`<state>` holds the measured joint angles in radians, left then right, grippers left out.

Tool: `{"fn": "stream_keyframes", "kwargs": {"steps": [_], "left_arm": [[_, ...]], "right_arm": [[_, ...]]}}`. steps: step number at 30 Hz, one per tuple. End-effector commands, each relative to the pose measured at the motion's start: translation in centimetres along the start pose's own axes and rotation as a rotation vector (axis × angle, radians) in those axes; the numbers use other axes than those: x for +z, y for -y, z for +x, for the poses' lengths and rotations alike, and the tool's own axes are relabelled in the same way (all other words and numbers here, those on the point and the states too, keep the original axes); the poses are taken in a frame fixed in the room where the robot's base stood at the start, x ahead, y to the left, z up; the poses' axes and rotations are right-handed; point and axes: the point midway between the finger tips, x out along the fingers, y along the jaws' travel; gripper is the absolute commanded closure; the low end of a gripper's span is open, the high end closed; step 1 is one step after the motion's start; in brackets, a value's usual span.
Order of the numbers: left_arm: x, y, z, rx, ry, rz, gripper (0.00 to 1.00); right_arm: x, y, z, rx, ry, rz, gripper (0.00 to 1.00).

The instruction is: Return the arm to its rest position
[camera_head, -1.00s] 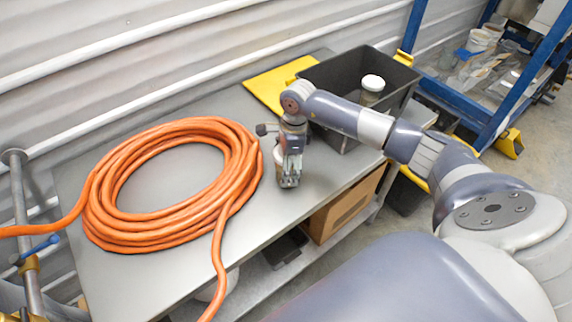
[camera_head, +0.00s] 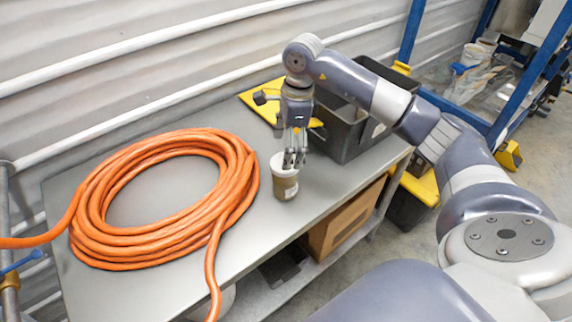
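My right arm comes in from the right and bends over the table. Its gripper (camera_head: 294,160) points down, with its fingertips just above or overlapping the lid of a small brown jar (camera_head: 285,186) with a white lid. The jar stands upright on the grey table, near its front edge. The fingers are seen close together, and I cannot tell whether there is a gap between them or whether they touch the lid. Nothing is visibly held up. My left gripper is not in view.
A coil of orange hose (camera_head: 165,195) fills the left of the grey table (camera_head: 262,232). A dark bin (camera_head: 345,135) stands behind the gripper, partly hidden by my arm, beside a yellow sheet (camera_head: 262,100). A blue rack (camera_head: 505,100) stands at the right.

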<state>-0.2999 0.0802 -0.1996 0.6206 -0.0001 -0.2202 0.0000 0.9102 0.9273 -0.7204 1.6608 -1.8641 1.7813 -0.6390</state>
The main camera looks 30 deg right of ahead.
Motion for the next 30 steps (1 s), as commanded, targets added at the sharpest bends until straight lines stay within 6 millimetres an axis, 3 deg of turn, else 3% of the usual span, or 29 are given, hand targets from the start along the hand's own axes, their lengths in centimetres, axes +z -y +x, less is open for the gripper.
{"fn": "stream_keyframes", "kwargs": {"steps": [6, 22, 26, 29, 30], "left_arm": [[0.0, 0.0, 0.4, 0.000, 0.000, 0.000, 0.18], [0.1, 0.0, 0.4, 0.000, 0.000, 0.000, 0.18], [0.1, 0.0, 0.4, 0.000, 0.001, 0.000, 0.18], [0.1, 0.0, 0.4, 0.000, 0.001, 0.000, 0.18], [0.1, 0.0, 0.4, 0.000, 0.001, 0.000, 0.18]], "right_arm": [[0.0, 0.0, -1.1, 0.000, 0.000, 0.001, 0.18], [0.4, -0.2, -0.9, 0.003, 0.013, -0.003, 0.18], [4.0, -1.5, 0.5, 0.023, 0.133, -0.024, 0.18], [9.7, -4.0, 1.8, 0.069, 0.332, -0.035, 0.18], [12.4, -5.3, 1.9, 0.096, 0.436, -0.030, 0.18]]}}
